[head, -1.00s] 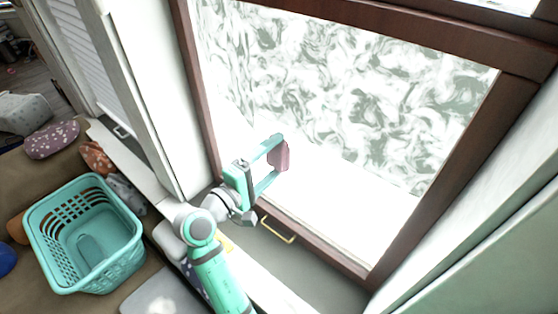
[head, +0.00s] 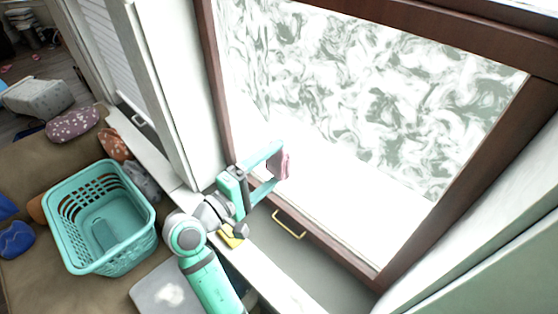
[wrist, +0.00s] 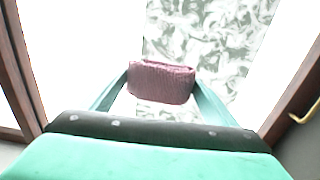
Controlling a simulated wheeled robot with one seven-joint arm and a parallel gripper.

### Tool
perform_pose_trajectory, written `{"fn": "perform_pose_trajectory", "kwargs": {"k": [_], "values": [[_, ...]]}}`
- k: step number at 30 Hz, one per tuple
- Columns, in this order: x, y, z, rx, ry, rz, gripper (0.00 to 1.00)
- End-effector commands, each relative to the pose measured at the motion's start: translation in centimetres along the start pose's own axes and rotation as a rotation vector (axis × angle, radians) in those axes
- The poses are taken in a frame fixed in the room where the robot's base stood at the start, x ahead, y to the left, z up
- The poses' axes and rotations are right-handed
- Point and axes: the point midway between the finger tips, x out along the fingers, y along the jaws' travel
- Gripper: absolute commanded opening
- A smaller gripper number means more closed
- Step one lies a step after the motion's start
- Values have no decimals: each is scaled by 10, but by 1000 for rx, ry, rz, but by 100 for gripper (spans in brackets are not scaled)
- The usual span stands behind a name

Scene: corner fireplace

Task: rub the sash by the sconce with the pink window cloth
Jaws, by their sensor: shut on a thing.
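My gripper (head: 278,165) is shut on the pink window cloth (head: 287,164), a folded, ribbed pad held between the two teal fingers. The cloth also shows in the wrist view (wrist: 160,82). It is in front of the lower left part of the sash (head: 285,124), a pane in a dark brown frame; I cannot tell if it touches the glass. A grey-green swirled pattern covers the upper part of the pane, and the lower band is plain bright white. No sconce is visible.
A gold handle (head: 289,224) sits below the pane. A yellow item (head: 230,237) lies on the sill beside my arm. A teal basket (head: 60,228) and several cushions lie on the seat at left. A pale curtain or panel (head: 500,235) borders the window at right.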

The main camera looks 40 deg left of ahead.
Motion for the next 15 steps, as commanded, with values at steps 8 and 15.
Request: {"fn": "perform_pose_trajectory", "kwargs": {"k": [8, 15], "values": [[-2, 0, 0, 0, -1, 0, 46], [-8, 0, 0, 0, 0, 0, 46]]}}
